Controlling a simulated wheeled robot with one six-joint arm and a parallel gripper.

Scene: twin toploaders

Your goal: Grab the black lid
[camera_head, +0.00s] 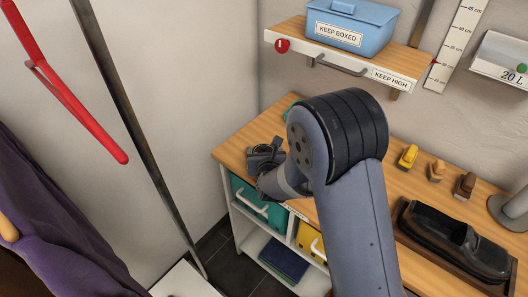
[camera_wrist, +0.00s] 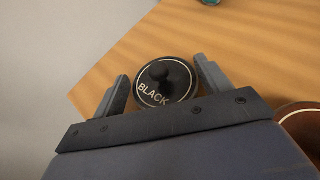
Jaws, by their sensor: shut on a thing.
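The black lid (camera_wrist: 150,92) is a round disc with a pale ring, a dark knob and the word BLACK. It shows in the wrist view over the wooden top. My gripper (camera_wrist: 161,70) is shut on it, with one finger at each side of its rim. In the head view my gripper (camera_head: 264,157) is over the far left end of the wooden counter, and I cannot make out the lid there. I cannot tell from the wrist view whether the lid touches the wood.
A brown round thing (camera_wrist: 303,128) is at the right edge of the wrist view. On the wooden counter (camera_head: 237,146) stand small brushes (camera_head: 408,157) and a dark shoe in a tray (camera_head: 410,238). A shelf with a blue box (camera_head: 352,22) hangs above.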

